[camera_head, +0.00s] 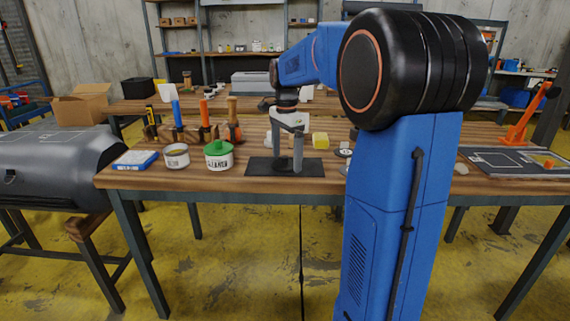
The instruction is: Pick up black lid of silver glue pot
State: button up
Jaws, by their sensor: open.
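A small silver pot (176,157) with a pale label and a yellowish-brown inside stands near the front left of the wooden table. It looks open on top. I cannot clearly make out a black lid. Small pale and dark round items (344,153) lie right of the black mat, partly hidden by my arm, and I cannot tell what they are. My gripper (287,163) points down over the black mat (258,168), its two fingers apart. I see nothing between them. The gripper is right of the silver pot.
A green-lidded white tub (218,155) stands between the pot and the mat. A blue-and-white box (135,160) lies left of the pot. Upright brushes and tools (206,122) stand behind. A yellow block (320,140) sits behind the mat. My arm blocks the table's middle right.

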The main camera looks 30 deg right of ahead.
jog(key=shift+f, duration=0.15)
jog(key=c, duration=1.1)
